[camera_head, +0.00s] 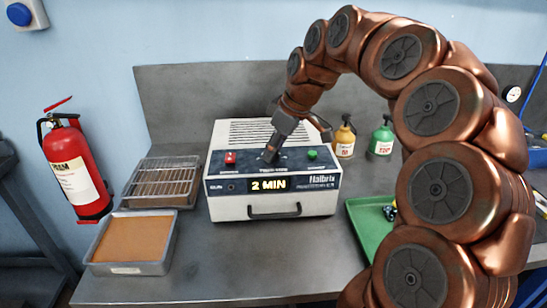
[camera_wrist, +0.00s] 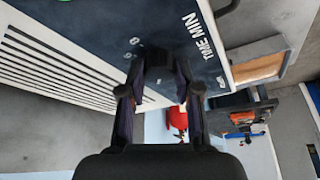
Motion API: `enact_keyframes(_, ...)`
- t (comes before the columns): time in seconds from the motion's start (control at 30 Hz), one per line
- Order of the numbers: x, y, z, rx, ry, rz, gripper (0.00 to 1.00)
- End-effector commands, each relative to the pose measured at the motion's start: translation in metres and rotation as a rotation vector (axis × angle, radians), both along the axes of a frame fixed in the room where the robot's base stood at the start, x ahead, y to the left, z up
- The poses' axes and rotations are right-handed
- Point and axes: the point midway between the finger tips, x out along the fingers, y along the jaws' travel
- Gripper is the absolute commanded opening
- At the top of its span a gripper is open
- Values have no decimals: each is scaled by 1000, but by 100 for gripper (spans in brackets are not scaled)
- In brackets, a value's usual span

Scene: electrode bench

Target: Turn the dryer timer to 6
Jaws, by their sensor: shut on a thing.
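The dryer (camera_head: 272,208) is a white box with a slotted top and a dark blue sloped control panel (camera_head: 222,168). Its lit display (camera_head: 268,185) reads "2 MIN". My gripper (camera_head: 270,154) reaches down onto the middle of the panel and covers the timer knob there. In the wrist view my gripper (camera_wrist: 157,72) has its two fingers closed around the timer knob, which is mostly hidden between them. The label "TIME MIN" (camera_wrist: 201,34) and a few dial numbers show beside the fingers; the pointer cannot be made out.
A red switch (camera_head: 230,157) and a green button (camera_head: 312,154) flank the knob. A wire rack tray (camera_head: 163,182) and a brown-filled tray (camera_head: 133,241) lie left of the dryer. Orange (camera_head: 344,138) and green (camera_head: 382,139) bottles and a green tray (camera_head: 368,222) are right.

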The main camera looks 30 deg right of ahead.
Motion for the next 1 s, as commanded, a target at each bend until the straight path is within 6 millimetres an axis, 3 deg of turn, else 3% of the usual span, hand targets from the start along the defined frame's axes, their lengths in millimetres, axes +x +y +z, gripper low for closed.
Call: enact_keyframes(1.0, -1, 4, -2, -5, 2, -964, 0)
